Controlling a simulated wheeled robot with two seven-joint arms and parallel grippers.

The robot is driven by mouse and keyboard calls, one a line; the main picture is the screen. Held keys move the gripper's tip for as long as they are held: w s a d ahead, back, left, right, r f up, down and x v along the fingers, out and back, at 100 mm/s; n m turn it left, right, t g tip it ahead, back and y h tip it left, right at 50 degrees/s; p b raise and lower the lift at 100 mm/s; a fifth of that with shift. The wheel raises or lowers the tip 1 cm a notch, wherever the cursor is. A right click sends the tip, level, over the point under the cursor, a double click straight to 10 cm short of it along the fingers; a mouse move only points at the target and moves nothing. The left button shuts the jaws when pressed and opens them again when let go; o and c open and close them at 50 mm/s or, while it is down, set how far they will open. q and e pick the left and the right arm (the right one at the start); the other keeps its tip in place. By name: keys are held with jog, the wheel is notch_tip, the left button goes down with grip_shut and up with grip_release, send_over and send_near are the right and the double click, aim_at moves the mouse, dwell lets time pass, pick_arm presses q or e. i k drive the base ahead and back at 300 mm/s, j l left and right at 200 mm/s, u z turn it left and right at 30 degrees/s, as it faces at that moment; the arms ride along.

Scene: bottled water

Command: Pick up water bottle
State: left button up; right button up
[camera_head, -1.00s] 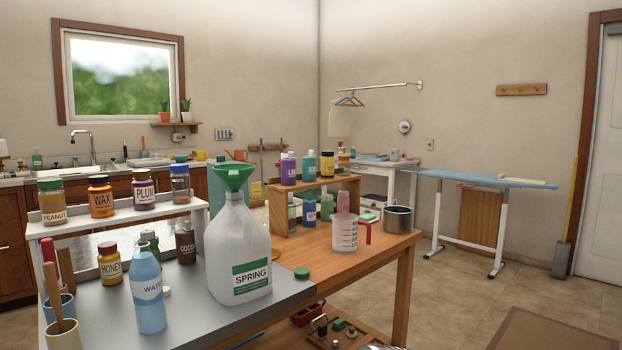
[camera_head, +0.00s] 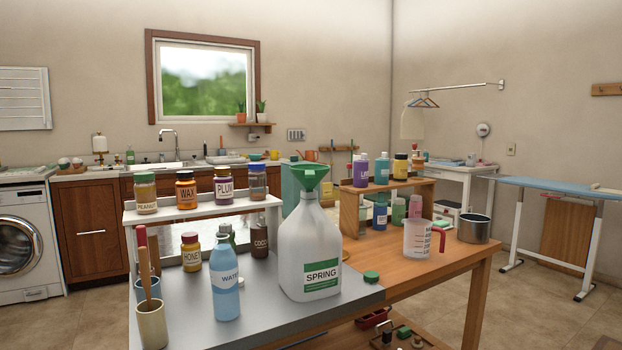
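Neither of my grippers shows in the head view.
A cup with wooden tools (camera_head: 152,322) stands left of the bottle. A white riser (camera_head: 170,215) with several jars is behind. The wooden tabletop at right holds a measuring cup (camera_head: 420,240) and a metal pot (camera_head: 473,229). A washing machine (camera_head: 25,245) stands far left.

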aim_at(224, 264)
jog(key=i+l+u, duration=0.1)
jog(key=l+u, duration=0.6)
jog(key=l, duration=0.2)
jog(key=l+u, duration=0.35)
jog(key=l, duration=0.15)
